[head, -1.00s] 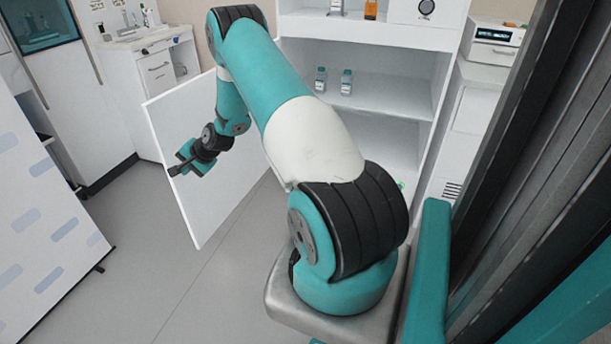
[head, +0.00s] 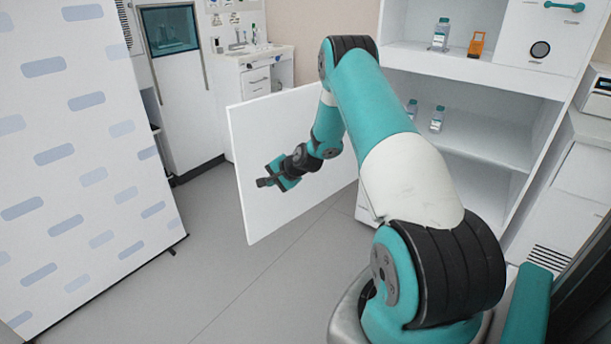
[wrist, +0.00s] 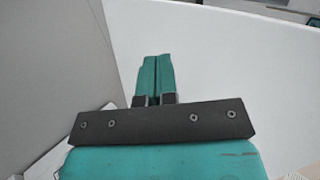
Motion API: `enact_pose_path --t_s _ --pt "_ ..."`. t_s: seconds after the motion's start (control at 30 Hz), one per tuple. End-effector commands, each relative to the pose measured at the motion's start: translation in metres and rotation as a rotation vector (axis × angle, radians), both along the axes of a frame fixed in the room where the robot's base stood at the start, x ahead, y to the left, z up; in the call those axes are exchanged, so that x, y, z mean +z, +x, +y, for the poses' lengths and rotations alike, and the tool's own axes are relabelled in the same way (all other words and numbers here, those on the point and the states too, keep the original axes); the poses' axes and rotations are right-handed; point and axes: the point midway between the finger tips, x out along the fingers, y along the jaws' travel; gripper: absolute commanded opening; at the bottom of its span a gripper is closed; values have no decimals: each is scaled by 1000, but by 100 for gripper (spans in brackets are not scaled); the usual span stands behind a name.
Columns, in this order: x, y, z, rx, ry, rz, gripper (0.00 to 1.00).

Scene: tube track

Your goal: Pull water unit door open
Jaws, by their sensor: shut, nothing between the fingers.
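The water unit door (head: 268,209) is a plain white panel swung well out from the white cabinet (head: 470,151), whose shelves are exposed. The panel also fills much of the wrist view (wrist: 225,70). My gripper (head: 262,183) is in front of the panel's inner face in the head view, pointing left towards its free edge. In the wrist view the two teal fingers (wrist: 153,80) are together with nothing between them. I cannot tell whether the gripper touches the panel. The door's handle and hinge are not visible.
Small bottles (head: 437,119) stand on the cabinet shelf. A bottle (head: 440,35) and an orange item (head: 477,44) are above. A patterned white partition (head: 80,150) stands at left. A sink counter (head: 262,70) is behind the door. Grey floor (head: 215,270) between partition and door is clear.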

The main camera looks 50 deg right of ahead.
Motion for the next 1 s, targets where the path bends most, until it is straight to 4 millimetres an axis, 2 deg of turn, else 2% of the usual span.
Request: enact_pose_path --t_s 0.07,0.3,0.5,0.87,0.97,1.0 --pt "5 -13 3 1 2 0 0" --pt "43 -54 6 1 -1 -1 0" --pt "63 -75 9 2 1 -1 0" --pt "69 -81 10 6 0 0 0" --pt "79 -77 22 49 -14 2 0" --pt "88 -75 33 88 -26 5 0"
